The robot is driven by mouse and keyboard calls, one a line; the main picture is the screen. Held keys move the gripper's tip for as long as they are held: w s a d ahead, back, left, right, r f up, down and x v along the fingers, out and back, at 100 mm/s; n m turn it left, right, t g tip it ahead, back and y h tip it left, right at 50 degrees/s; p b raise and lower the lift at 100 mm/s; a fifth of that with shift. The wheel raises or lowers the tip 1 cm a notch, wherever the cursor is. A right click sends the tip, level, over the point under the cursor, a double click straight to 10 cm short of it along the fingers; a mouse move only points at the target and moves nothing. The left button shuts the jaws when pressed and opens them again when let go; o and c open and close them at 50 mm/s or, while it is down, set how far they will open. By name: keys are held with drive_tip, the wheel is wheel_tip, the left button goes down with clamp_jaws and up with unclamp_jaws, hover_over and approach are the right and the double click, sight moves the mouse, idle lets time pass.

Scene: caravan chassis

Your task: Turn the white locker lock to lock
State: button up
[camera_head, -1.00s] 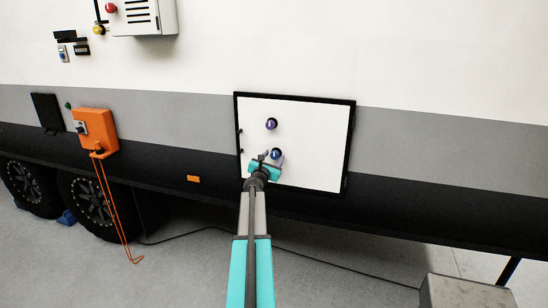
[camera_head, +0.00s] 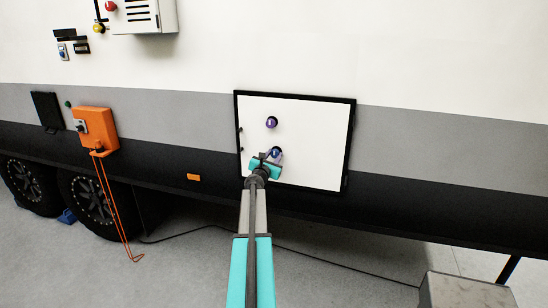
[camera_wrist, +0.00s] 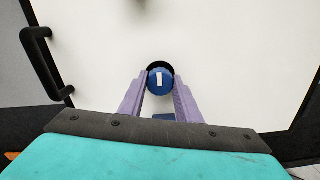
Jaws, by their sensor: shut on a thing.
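The white locker door (camera_head: 315,150) sits in a black frame on the caravan's side. Two round knobs show on it in the head view: an upper dark purple-blue one (camera_head: 271,122) and a lower blue one (camera_head: 277,153). My gripper (camera_head: 270,156) is at the lower knob. In the wrist view, the purple fingers of my gripper (camera_wrist: 160,85) are shut on the blue lock knob (camera_wrist: 161,84), one on each side. The knob's white mark stands nearly upright in that view. A black ring shows behind the knob. The knob's lower side is partly hidden between the fingers.
A black handle-like bar (camera_wrist: 46,65) stands out left of the knob in the wrist view. An orange box (camera_head: 96,130) with a hanging orange cord is on the caravan wall to the left. A grey block (camera_head: 465,290) stands at the lower right.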

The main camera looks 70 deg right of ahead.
drive_tip(key=shift+s+f+m+b, duration=0.15)
drive_tip(key=shift+m+b, duration=0.25)
drive_tip(key=shift+b, duration=0.3)
drive_tip(key=m+b, duration=0.3)
drive_tip(key=b, duration=0.2)
drive_tip(key=shift+f, duration=0.15)
drive_tip(key=m+b, duration=0.6)
drive_tip(key=b, duration=0.1)
drive_tip(key=shift+b, duration=0.4)
drive_tip(key=m+b, duration=0.5)
drive_tip(key=b, duration=0.2)
drive_tip(key=m+b, duration=0.3)
drive_tip(key=shift+w+r, duration=0.2)
drive_tip(key=shift+r, duration=0.05)
drive_tip(key=shift+b, duration=0.35)
drive_tip(key=o, duration=1.1)
drive_tip(key=shift+c, duration=0.2)
drive_tip(key=shift+r, duration=0.1)
drive_tip(key=shift+a, duration=0.1)
